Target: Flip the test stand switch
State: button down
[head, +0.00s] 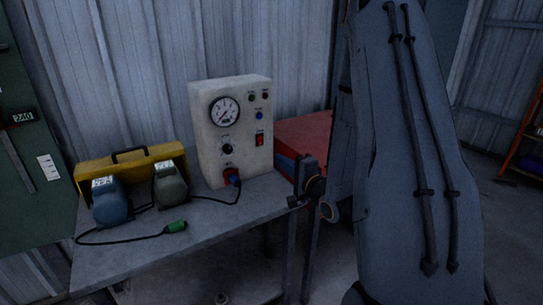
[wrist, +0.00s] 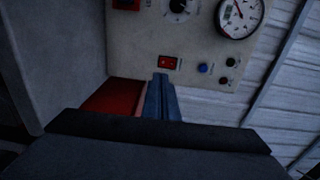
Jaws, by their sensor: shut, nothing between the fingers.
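The test stand (head: 207,142) is a pale box with a gauge, knobs and a red rocker switch (head: 259,139) on its front. The switch also shows in the wrist view (wrist: 168,62), in a dark frame on the panel. My gripper (wrist: 160,77) is shut and empty, its narrow blue-grey fingers pointing at the panel. In the wrist view its tips appear just below the switch; I cannot tell whether they touch the panel. In the head view my gripper (head: 278,160) is right of and below the switch. The rocker's position is too small to tell.
The stand is on a grey bench (head: 180,242) with a yellow case (head: 130,163), a blue motor-like unit (head: 112,205), a dark green one (head: 170,186) and a cable with a green connector (head: 175,226). A red box (head: 305,132) stands behind my gripper, right of the stand.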

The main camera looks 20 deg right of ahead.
jog(key=shift+s+d, duration=0.15)
jog(key=shift+s, duration=1.7)
jog(key=shift+f, duration=0.1)
jog(key=a+f+n+g+h, duration=0.1)
jog(key=n+g, duration=0.1)
jog(key=s+a+f+n+g, duration=0.1)
jog(key=a+f+n+g, duration=0.1)
jog(key=n+g, duration=0.1)
jog(key=s+a+f+n+g+h, duration=0.1)
jog(key=a+f+n+g, duration=0.1)
jog(key=n+g, duration=0.1)
jog(key=shift+s+f+h, duration=0.1)
jog(key=shift+f+h, duration=0.15)
jog(key=shift+h, duration=0.05)
jog(key=s+a+r+n+g, duration=0.1)
jog(key=s+a+n+g, duration=0.3)
jog(key=s, duration=0.6)
jog(key=s+a+r+n+g, duration=0.1)
jog(key=s+a+n+g, duration=0.3)
jog(key=s, duration=0.5)
jog(key=a+g, duration=0.1)
jog(key=a, duration=0.1)
jog(key=shift+s+a+n, duration=0.35)
jog(key=shift+a+n, duration=0.05)
jog(key=shift+r, duration=0.1)
